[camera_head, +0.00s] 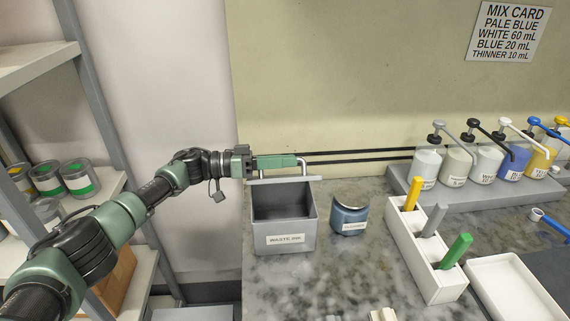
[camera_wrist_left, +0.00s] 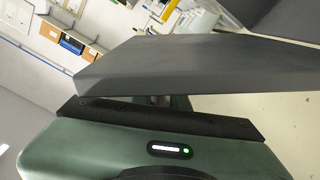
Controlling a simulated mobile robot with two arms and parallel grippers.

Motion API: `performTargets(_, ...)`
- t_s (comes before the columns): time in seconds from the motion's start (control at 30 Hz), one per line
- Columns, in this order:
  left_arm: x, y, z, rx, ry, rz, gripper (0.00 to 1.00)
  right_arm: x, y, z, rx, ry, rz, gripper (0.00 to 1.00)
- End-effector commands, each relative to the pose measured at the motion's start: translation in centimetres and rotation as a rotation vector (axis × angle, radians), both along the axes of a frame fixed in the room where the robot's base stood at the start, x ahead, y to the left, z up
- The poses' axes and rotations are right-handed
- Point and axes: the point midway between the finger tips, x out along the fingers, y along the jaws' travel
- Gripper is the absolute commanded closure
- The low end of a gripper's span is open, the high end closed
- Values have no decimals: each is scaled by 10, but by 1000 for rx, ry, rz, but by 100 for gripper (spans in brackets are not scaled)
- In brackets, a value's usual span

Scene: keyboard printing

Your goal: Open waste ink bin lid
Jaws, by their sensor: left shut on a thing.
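The grey waste ink bin (camera_head: 284,244) stands at the left end of the counter, its label facing me. Its dark inside shows, so the lid is up. The lid (camera_head: 284,180) shows as a thin light grey strip above the bin's back rim, seen nearly edge-on. A pale handle (camera_head: 303,166) shows at its right end. My left gripper (camera_head: 278,162) reaches in from the left behind the strip and is shut on the lid's handle; the grip itself is partly hidden. In the left wrist view a grey panel, apparently the lid (camera_wrist_left: 200,62), fills the middle. My right gripper is not in view.
A blue container (camera_head: 349,218) stands just right of the bin. A white holder (camera_head: 420,245) with coloured sticks, a white tray (camera_head: 515,290) and a row of pump bottles (camera_head: 426,162) stand farther right. Shelves with paint cans (camera_head: 78,180) are at the left.

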Motion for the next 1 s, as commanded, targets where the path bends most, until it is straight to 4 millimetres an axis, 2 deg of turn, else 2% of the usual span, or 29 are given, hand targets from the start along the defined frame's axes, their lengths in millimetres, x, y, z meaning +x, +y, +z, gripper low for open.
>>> performTargets(0.43,2,1,2,-3,7,1,100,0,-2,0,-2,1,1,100)
performTargets(0.47,2,1,2,-3,7,1,77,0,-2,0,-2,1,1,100)
performTargets(0.5,2,1,2,-3,7,1,66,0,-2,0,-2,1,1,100)
performTargets(0.83,1,2,0,-1,9,1,66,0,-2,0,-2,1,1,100)
performTargets(1.0,-2,21,-2,-1,9,4,66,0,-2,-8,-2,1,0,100)
